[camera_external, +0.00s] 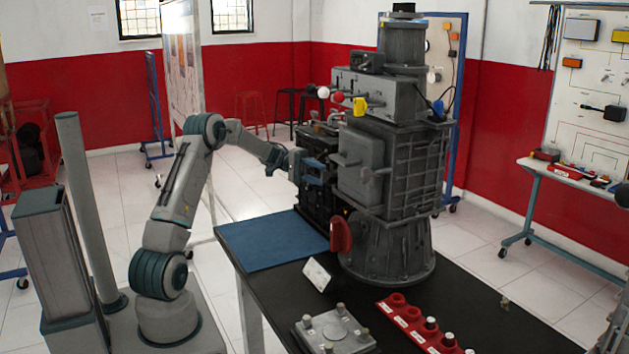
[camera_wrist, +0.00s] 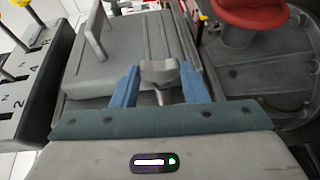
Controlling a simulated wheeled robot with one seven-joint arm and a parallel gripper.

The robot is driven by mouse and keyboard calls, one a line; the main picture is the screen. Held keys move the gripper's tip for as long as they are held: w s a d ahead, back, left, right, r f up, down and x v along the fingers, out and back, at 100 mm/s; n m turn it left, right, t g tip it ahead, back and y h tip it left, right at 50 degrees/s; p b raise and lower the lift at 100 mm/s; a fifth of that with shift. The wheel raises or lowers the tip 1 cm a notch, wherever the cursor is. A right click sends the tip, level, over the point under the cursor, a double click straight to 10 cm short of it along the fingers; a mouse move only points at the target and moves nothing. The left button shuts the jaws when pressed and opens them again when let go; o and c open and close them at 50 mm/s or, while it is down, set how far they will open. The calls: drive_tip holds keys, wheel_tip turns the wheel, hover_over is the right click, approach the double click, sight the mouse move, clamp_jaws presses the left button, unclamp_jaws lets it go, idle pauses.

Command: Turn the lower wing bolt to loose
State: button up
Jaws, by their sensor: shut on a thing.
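In the wrist view a grey wing bolt (camera_wrist: 160,68) stands between the two blue fingers of my gripper (camera_wrist: 159,76), which is shut on its wings. Its shaft runs down between the fingers. It sits by the edge of a grey cover plate (camera_wrist: 130,50) on the side of the red handwheel, which makes it the lower one. In the outside view my gripper (camera_external: 313,172) is at the left side of the tall grey engine trainer (camera_external: 400,165), and the held bolt cannot be made out there. The bolt's exact turn angle is hard to tell.
A grey bar handle (camera_wrist: 96,30) rises from the plate close by. The red handwheel (camera_external: 340,235) is below my gripper, and levers with coloured knobs (camera_external: 360,105) are above. A blue mat (camera_external: 268,241), white card (camera_external: 317,274) and red tray (camera_external: 415,325) lie on the black table.

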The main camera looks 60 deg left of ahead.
drive_tip(key=o, duration=1)
drive_tip(key=shift+a, duration=0.1)
drive_tip(key=b+v, duration=0.1)
drive_tip(key=v, duration=1.2)
drive_tip(key=shift+s+a, duration=0.1)
drive_tip(key=shift+a, duration=0.3)
